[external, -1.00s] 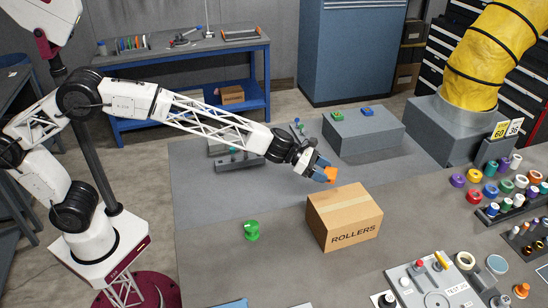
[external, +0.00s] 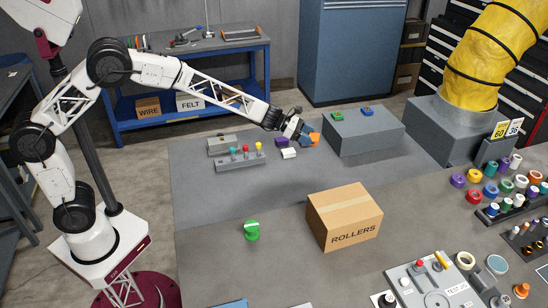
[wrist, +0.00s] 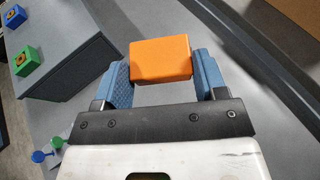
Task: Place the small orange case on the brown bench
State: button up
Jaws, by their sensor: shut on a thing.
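The small orange case (external: 314,138) is held by my gripper (external: 307,136), in front of the grey block's left side in the external view. In the wrist view the orange case (wrist: 160,58) sits between the two blue fingers of my gripper (wrist: 162,72), which are shut on it. The case is raised above the grey surface. The brownish-grey bench top (external: 280,265) fills the front of the external view, nearer the camera than the grey surface (external: 210,195).
A ROLLERS carton (external: 344,218) and a green spool (external: 252,231) stand on the front bench. A grey block (external: 365,132) carries green and blue cases. A knob strip (external: 240,160), a purple piece (external: 281,142) and a white piece (external: 289,153) lie near my arm. The bench's front left is mostly clear.

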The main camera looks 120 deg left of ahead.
jog(key=s+a+f+y, duration=0.1)
jog(key=s+a+f, duration=0.2)
jog(key=s+a, duration=0.85)
jog(key=n, duration=0.2)
send_over(270, 132)
notch_tip(270, 132, down, 2)
jog(key=shift+a+f+g+y, duration=0.2)
jog(key=shift+g+y, duration=0.1)
jog(key=shift+y, duration=0.1)
jog(key=shift+f, duration=0.1)
jog(key=shift+f, duration=3.05)
jog(key=shift+f, duration=1.85)
jog(key=shift+f, duration=0.15)
jog(key=o, duration=0.9)
